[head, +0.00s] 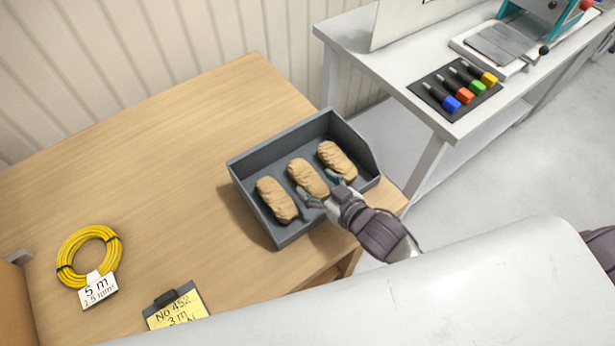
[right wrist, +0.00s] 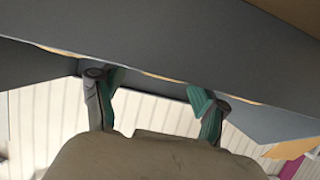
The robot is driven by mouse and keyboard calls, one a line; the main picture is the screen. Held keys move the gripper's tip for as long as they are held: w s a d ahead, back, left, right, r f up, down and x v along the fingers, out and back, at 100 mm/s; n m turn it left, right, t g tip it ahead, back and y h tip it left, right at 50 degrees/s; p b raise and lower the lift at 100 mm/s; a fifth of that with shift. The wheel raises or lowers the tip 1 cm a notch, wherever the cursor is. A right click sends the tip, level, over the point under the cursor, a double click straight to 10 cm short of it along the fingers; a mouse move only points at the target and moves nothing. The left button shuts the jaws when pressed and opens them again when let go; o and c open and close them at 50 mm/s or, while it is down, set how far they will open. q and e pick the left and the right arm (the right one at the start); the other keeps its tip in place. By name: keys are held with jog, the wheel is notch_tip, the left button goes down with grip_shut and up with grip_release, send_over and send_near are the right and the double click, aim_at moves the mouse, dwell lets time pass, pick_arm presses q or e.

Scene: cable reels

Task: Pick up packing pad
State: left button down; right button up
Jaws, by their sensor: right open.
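Three tan, wrinkled packing pads lie side by side in a grey open tray (head: 262,160) on the wooden table: a left one (head: 276,200), a middle one (head: 307,177) and a right one (head: 337,160). My right gripper (head: 321,188) reaches into the tray from the lower right, its open fingers at the near end of the middle pad. Contact cannot be made out. In the right wrist view the two teal-padded fingers (right wrist: 158,88) are apart before a grey tray surface (right wrist: 150,58); no pad is clearly recognizable there. My left gripper is not in view.
A yellow cable coil (head: 90,257) with a label lies at the left of the table (head: 150,150). A yellow note on a clipboard (head: 176,308) lies at the front. A white bench (head: 400,60) at upper right carries coloured-handled tools (head: 460,87). Table behind the coil is clear.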

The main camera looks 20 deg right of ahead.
aim_at(308, 176)
jog(key=w, duration=0.1)
jog(key=w+a+p, duration=0.1)
jog(key=w, duration=0.1)
jog(key=shift+w+a+f, duration=0.2)
jog(key=shift+w, duration=0.1)
jog(key=shift+w+a+f, duration=0.15)
jog(key=shift+w+f, duration=0.15)
jog(key=shift+w, duration=0.1)
jog(key=shift+s, duration=0.1)
jog(key=c, duration=0.7)
